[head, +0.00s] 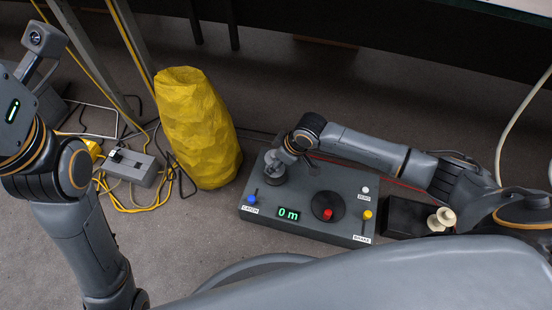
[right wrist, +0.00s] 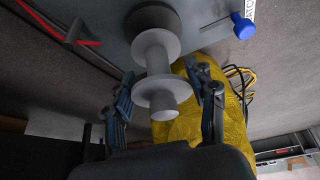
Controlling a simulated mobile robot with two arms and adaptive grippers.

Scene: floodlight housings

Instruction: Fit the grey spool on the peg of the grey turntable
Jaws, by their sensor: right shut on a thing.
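The grey spool (right wrist: 156,70) has two flanges and shows in the right wrist view, with its far end at a dark round part of the turntable (right wrist: 152,20). Whether it is fully seated cannot be told, and the peg is hidden. In the head view the turntable (head: 272,175) is at the left end of the grey panel. My right gripper (right wrist: 166,98) is shut on the spool, with a finger on either side of its near flange. My left arm is at the left of the head view; its gripper is out of view.
The grey panel (head: 300,190) carries blue, white and yellow knobs, a red knob on a black disc (head: 322,201) and a "0 m" display. A yellow sack (head: 200,125) stands left of it. A dark box (head: 405,217) and cream spools (head: 440,220) are right. Cables lie around a grey unit (head: 130,166).

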